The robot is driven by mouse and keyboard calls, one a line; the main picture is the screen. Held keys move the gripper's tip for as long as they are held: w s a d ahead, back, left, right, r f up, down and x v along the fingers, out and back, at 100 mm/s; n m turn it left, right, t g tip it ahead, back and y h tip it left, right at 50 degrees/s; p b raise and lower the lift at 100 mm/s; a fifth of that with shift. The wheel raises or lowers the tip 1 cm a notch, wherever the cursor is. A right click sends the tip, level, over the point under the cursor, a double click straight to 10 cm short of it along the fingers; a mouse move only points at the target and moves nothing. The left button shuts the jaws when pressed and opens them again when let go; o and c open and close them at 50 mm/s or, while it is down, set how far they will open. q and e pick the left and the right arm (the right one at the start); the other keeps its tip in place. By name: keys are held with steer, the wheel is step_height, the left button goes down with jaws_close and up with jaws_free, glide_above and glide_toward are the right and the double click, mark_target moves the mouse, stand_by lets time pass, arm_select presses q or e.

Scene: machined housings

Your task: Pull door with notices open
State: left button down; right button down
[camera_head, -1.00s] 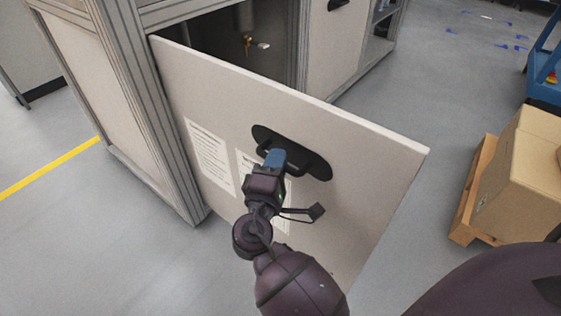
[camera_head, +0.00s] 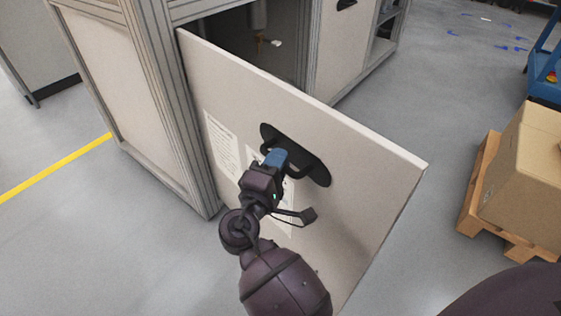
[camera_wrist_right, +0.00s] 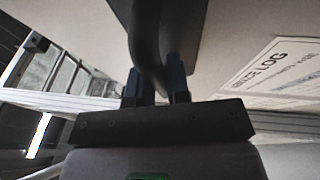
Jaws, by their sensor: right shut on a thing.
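The door with notices (camera_head: 350,190) is a pale panel standing ajar, hinged at its left edge on the cabinet's grey corner post. Two white paper notices are on it, one (camera_head: 221,147) to the left of the handle and one partly hidden behind my gripper. The black handle (camera_head: 312,168) is on a dark oval plate. My right gripper (camera_head: 275,158) is shut on the handle. In the right wrist view its two blue fingers (camera_wrist_right: 155,88) sit on either side of the dark handle bar, and a notice headed "LOG" (camera_wrist_right: 280,72) shows at right. My left gripper is not in view.
The cabinet's dark interior (camera_head: 245,45) shows behind the door. A cardboard box (camera_head: 530,165) on a wooden pallet (camera_head: 484,190) stands at the right, with clear floor between it and the door. A yellow line (camera_head: 55,165) crosses the floor at left.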

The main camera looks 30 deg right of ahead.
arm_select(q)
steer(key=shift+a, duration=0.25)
arm_select(e)
steer(key=shift+a, duration=0.3)
steer(key=c, duration=1.1)
jaws_free()
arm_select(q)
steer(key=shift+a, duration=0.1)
